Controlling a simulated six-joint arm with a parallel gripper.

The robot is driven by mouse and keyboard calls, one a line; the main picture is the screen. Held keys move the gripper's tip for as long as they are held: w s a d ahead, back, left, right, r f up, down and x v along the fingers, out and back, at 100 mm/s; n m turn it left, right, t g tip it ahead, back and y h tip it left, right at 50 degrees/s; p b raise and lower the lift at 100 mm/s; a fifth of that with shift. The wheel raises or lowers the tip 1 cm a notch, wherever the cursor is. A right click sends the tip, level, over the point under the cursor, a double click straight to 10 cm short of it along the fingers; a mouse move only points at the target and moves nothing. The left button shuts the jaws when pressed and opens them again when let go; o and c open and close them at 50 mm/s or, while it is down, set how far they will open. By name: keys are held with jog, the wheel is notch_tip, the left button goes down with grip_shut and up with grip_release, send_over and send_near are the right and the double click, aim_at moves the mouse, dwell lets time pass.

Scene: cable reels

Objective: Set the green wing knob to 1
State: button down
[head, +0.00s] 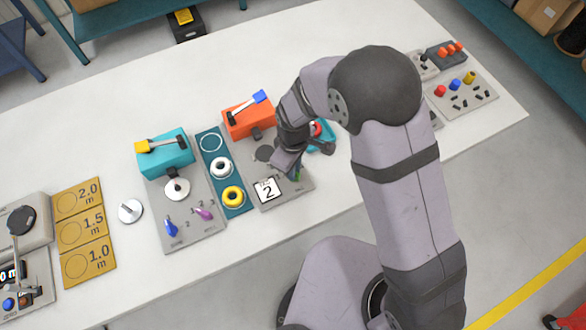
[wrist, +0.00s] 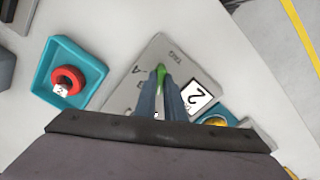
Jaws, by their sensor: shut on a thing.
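The green wing knob (wrist: 161,73) stands on a grey panel (wrist: 151,50) in the wrist view, mostly hidden by my fingers. My gripper (wrist: 161,84) is shut on it, with one finger on each side. In the head view only a sliver of the green knob (head: 298,174) shows beside my gripper (head: 294,172), at the panel's front right. Letters and "TAG" are printed near the knob in the wrist view. I cannot make out a 1 mark or which setting the knob points to.
A white card reading 2 (head: 268,190) lies just left of my gripper. A teal tray (wrist: 95,62) holding a red reel (wrist: 66,76) is beside the panel. A teal board (head: 211,160) with white and yellow reels and another grey panel (head: 190,218) are further left.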

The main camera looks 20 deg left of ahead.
jog(key=n, duration=0.6)
jog(key=shift+p, duration=0.35)
jog(key=c, duration=1.9)
grip_release()
jog(key=shift+o, duration=0.2)
jog(key=shift+r, duration=0.1)
notch_tip(320, 180, up, 7)
jog(key=p, duration=0.5)
jog(key=shift+p, duration=0.4)
